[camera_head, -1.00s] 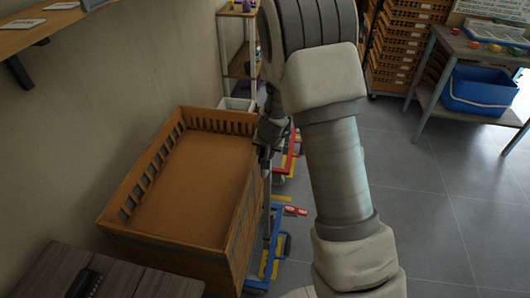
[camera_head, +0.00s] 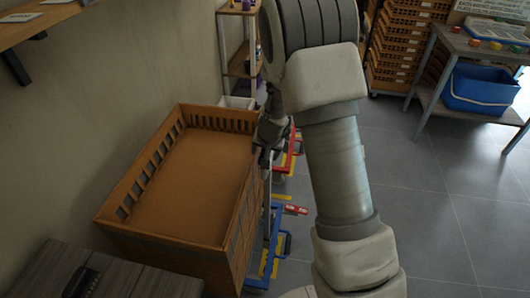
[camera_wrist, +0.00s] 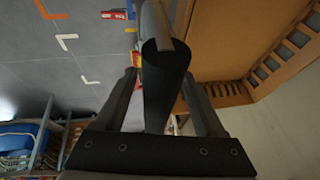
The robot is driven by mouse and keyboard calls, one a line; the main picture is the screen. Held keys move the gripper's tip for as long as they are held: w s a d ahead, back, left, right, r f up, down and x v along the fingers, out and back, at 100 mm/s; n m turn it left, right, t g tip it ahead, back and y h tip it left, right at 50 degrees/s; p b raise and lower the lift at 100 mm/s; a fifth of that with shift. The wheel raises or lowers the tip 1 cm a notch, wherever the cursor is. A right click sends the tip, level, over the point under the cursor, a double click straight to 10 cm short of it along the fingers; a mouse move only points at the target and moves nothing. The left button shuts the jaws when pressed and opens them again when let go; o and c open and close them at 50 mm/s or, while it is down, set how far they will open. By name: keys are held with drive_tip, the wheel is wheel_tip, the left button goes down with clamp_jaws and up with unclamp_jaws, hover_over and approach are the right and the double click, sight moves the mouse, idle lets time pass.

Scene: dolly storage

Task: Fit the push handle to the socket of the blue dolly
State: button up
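The blue dolly (camera_head: 277,228) is low on the floor at the right side of the large orange-brown crate, partly hidden by the crate and my arm. My gripper (camera_head: 265,150) is above the floor beside the crate's far right corner. The push handle is a dark tube (camera_wrist: 164,85) between my two fingers in the wrist view, and my gripper (camera_wrist: 160,80) appears shut on it. In the head view the handle shows as a thin grey upright bar (camera_head: 268,195) reaching down toward the blue dolly. The socket and the handle's lower end cannot be made out.
The orange-brown crate (camera_head: 228,222) stands close to the left of the handle. A red dolly (camera_head: 290,160) lies beyond the blue one. A grey table (camera_head: 468,50) with a blue tub (camera_head: 484,90) is at right. The tiled floor between is clear.

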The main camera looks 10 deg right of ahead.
drive_tip(key=shift+f, duration=0.1)
drive_tip(key=p+v, duration=0.6)
drive_tip(key=v, duration=1.1)
drive_tip(key=shift+r+p, duration=0.25)
drive_tip(key=shift+p, duration=0.15)
drive_tip(key=s+a+r+n+y+p, duration=0.25)
drive_tip(key=s+r, duration=0.75)
drive_tip(key=r, duration=0.5)
drive_tip(key=s+d+r+n+h+p, duration=0.1)
drive_tip(key=s+r, duration=0.2)
drive_tip(key=s, duration=0.3)
drive_tip(key=s+d+r+n+h+p, duration=0.1)
drive_tip(key=s+d+r, duration=0.1)
drive_tip(key=s+r, duration=0.2)
drive_tip(key=s, duration=0.3)
drive_tip(key=shift+s+d+r+h, duration=0.15)
drive_tip(key=shift+s+r+h, duration=0.1)
drive_tip(key=shift+s+h, duration=0.1)
drive_tip(key=shift+d+n, duration=0.1)
drive_tip(key=shift+n, duration=0.15)
